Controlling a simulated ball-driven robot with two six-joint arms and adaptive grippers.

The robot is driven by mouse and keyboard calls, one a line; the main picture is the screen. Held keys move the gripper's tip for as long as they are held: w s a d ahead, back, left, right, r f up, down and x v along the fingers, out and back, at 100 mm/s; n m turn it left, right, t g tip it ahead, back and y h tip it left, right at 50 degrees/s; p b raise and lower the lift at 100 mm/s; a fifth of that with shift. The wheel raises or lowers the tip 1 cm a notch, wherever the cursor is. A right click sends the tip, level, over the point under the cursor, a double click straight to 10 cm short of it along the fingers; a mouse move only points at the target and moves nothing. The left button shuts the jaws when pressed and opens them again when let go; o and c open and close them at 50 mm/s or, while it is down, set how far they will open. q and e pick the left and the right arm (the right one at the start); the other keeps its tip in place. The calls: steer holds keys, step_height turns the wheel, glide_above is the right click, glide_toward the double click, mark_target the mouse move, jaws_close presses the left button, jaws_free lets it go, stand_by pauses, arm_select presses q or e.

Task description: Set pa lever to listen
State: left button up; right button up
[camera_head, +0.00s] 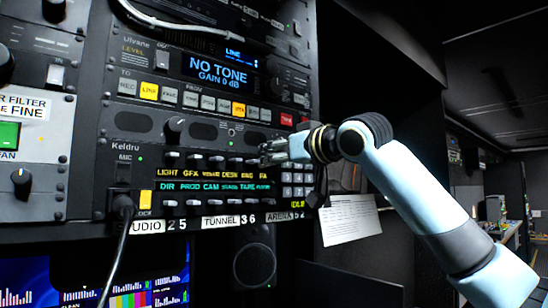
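The intercom panel marked Keldru (150,135) sits in the rack, with a row of small pale-tipped levers above lit yellow labels. The labels read LIGHT, GFX and others, ending at the right with what looks like the PA label (263,176). My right gripper (266,151) is at the right end of the lever row, just above that label. Its fingers overlap the PA lever's place, so the lever's position is hidden. Contact and finger opening are too small to tell. My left gripper is not in view.
A second row of levers with green labels (215,187) lies just below. A keypad (297,184) is to the right. A cable plugs into the panel's left (122,206). A paper sheet (349,219) hangs at the lower right. A tone unit (222,70) is above.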

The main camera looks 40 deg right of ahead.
steer(key=shift+s, duration=0.1)
steer(key=s, duration=0.7)
steer(key=shift+s+d, duration=0.15)
steer(key=shift+d, duration=0.1)
stand_by(0.7)
